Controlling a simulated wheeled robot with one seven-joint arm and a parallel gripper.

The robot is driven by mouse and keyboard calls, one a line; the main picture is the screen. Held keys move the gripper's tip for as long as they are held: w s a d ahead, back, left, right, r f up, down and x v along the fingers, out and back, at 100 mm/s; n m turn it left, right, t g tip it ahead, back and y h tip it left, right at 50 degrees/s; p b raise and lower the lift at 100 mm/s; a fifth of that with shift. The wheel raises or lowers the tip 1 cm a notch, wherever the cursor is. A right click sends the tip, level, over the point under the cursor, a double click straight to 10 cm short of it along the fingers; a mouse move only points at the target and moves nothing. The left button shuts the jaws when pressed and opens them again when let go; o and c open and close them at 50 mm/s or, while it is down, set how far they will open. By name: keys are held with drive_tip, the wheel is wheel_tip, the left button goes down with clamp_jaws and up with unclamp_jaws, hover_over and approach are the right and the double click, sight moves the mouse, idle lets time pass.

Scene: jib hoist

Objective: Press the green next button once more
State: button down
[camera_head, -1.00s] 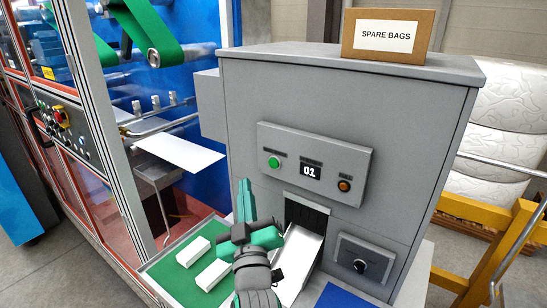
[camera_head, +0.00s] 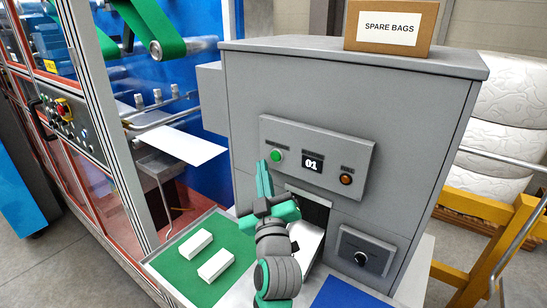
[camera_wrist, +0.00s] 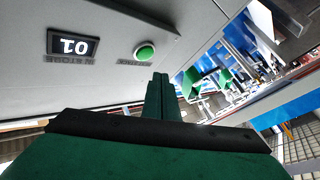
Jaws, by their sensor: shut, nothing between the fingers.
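The green button (camera_head: 277,155) sits at the left of the raised control panel (camera_head: 360,153) on the grey cabinet. The counter display (camera_head: 312,164) beside it reads 01. My gripper (camera_head: 264,165) is shut and empty, its fingertips pointing up just below and left of the button. In the wrist view the green button (camera_wrist: 145,52) is beyond the shut fingertips (camera_wrist: 160,78), with a small gap seen between them. The display (camera_wrist: 73,45) appears upside down there. Whether the tips touch the panel cannot be told.
Two white blocks (camera_head: 196,244) lie on a green mat (camera_head: 172,271). A SPARE BAGS box (camera_head: 391,27) stands on top. A yellow rail (camera_head: 490,255) is at right.

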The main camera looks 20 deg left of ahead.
sight(275, 156)
drive_tip(key=shift+w+d, duration=0.2)
drive_tip(key=shift+w, duration=0.3)
drive_tip(key=shift+w+d, duration=0.15)
drive_tip(key=shift+w, duration=0.35)
drive_tip(key=shift+w, duration=0.15)
idle(1.3)
drive_tip(key=shift+w+d, duration=0.2)
drive_tip(key=shift+w, duration=0.1)
drive_tip(key=shift+w+d, duration=0.15)
drive_tip(key=shift+w, duration=0.3)
idle(0.8)
drive_tip(key=shift+s, duration=0.1)
drive_tip(key=shift+s+a, duration=0.3)
drive_tip(key=shift+s, duration=0.45)
